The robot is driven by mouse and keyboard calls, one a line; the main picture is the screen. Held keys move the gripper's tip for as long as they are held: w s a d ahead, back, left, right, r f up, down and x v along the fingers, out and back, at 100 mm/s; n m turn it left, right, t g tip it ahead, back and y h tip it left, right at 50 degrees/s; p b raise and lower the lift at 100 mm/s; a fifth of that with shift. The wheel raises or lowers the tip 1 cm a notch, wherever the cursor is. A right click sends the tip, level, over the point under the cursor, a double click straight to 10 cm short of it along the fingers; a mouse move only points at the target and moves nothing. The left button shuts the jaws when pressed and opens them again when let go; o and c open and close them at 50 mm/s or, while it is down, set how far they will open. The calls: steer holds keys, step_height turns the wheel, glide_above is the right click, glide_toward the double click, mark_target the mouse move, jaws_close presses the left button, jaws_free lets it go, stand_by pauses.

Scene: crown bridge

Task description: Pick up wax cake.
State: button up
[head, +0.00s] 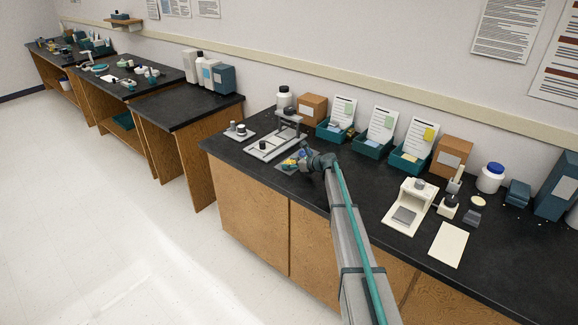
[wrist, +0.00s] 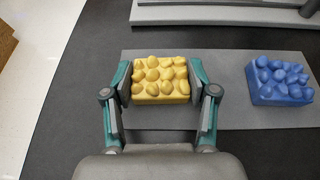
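A yellow block (wrist: 161,88) with rounded bumps on top lies between the fingers of my gripper (wrist: 161,80) in the wrist view. One finger stands close at its left side and one at its right. I cannot tell whether they touch it. A similar blue block (wrist: 282,82) lies apart on the right, on the same grey mat (wrist: 226,112). No label shows which thing is the wax cake. In the head view my gripper (head: 306,163) reaches down at this mat, and the yellow block (head: 289,162) shows beside it, partly hidden.
A grey stand (head: 272,146) is just beyond the mat. Teal bins (head: 369,150) with upright cards line the wall. A white device (head: 410,204) and a cream sheet (head: 448,246) lie to the right. The dark counter (head: 345,182) is clear around my arm.

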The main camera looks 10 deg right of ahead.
steer(key=c, duration=0.5)
steer(key=shift+r, duration=0.1)
steer(key=shift+c, duration=0.2)
